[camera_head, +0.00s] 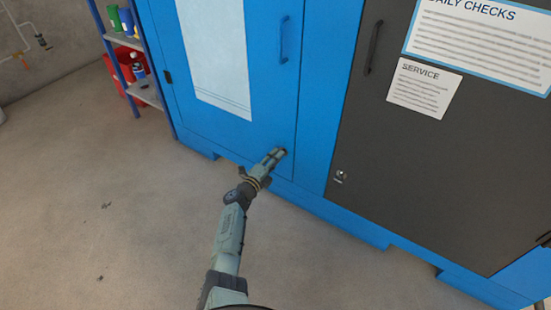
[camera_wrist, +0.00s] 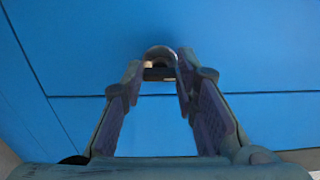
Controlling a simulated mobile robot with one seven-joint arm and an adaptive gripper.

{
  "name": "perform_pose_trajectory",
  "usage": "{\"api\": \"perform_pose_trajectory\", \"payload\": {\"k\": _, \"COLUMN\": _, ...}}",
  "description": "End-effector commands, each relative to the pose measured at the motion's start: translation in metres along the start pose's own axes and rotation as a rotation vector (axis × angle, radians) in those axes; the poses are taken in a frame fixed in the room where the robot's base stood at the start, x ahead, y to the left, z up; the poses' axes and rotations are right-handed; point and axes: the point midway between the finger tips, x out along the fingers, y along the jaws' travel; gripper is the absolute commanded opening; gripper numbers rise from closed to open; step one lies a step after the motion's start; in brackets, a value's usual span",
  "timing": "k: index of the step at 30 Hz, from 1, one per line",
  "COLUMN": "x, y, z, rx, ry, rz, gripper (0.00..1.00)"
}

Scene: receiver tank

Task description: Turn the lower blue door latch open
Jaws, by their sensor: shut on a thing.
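The lower latch (camera_wrist: 159,60) shows in the wrist view as a small rounded metal piece near the door's bottom edge, between my fingertips. My gripper (camera_head: 279,153) reaches the door's lower right corner and hides the latch in the head view. In the wrist view my gripper (camera_wrist: 158,76) is shut on the latch, one finger at each side. How far the latch is turned is hard to tell.
A dark grey door (camera_head: 440,150) to the right has its own handle (camera_head: 374,47), a small latch (camera_head: 340,176) and posted sheets. A shelf (camera_head: 145,92) with bottles and red containers stands left of the cabinet. The concrete floor (camera_head: 100,210) in front is clear.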

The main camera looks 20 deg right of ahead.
Motion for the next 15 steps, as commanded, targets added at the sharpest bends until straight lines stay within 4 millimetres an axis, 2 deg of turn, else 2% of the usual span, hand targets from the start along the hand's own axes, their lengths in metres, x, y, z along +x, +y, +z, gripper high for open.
{"api": "perform_pose_trajectory", "payload": {"k": 15, "x": 0.0005, "y": -0.0009, "z": 0.0007, "rx": -0.047, "ry": -0.001, "rz": -0.001, "gripper": 0.00}}
